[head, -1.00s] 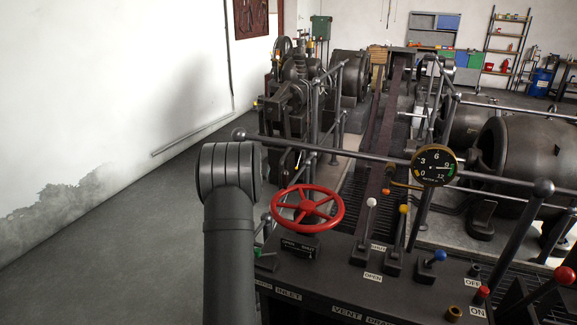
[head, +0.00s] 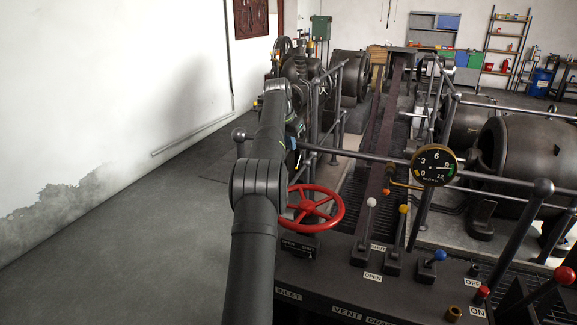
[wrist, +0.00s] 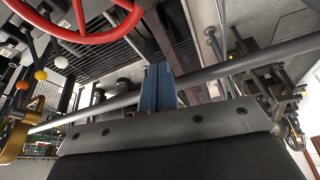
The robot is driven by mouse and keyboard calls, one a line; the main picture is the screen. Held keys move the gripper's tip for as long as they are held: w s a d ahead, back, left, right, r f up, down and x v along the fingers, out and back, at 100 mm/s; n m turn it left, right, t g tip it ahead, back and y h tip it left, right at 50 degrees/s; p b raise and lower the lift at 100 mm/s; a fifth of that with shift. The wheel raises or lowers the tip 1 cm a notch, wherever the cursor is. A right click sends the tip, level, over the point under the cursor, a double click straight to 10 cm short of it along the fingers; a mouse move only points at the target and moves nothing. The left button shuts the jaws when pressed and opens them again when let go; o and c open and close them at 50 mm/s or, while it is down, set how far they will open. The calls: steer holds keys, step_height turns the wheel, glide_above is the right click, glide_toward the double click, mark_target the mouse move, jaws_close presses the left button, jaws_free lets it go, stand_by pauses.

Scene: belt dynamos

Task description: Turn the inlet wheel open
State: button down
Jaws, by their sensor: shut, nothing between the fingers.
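The red inlet wheel (head: 318,226) stands at the left end of the dark control panel, above a small OPEN/SHUT plate (head: 299,245). My arm hides part of its left rim in the head view. In the wrist view the wheel's rim (wrist: 95,38) crosses the top left. My gripper (wrist: 160,72) shows there as blue fingers, shut and empty. They are apart from the wheel, to its right and lower in the picture, and overlap the grey rail. In the head view I cannot make out the fingers.
The grey rail (head: 375,158) runs behind the wheel, with a round gauge (head: 434,165) on it. White (head: 371,202), yellow (head: 404,209) and blue (head: 439,255) knobbed levers stand to the wheel's right. Machinery is behind the rail. Open floor (head: 130,240) lies left.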

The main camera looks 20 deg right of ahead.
steer(key=shift+s+a+f, duration=0.15)
steer(key=shift+a+f, duration=0.05)
steer(key=shift+f, duration=1.1)
steer(key=shift+s+a+f, duration=0.1)
steer(key=shift+a+f, duration=0.05)
steer(key=shift+f, duration=1.2)
steer(key=shift+s+a+f, duration=0.15)
steer(key=shift+a+f, duration=0.05)
steer(key=shift+f, duration=1.1)
steer(key=shift+a+n, duration=0.4)
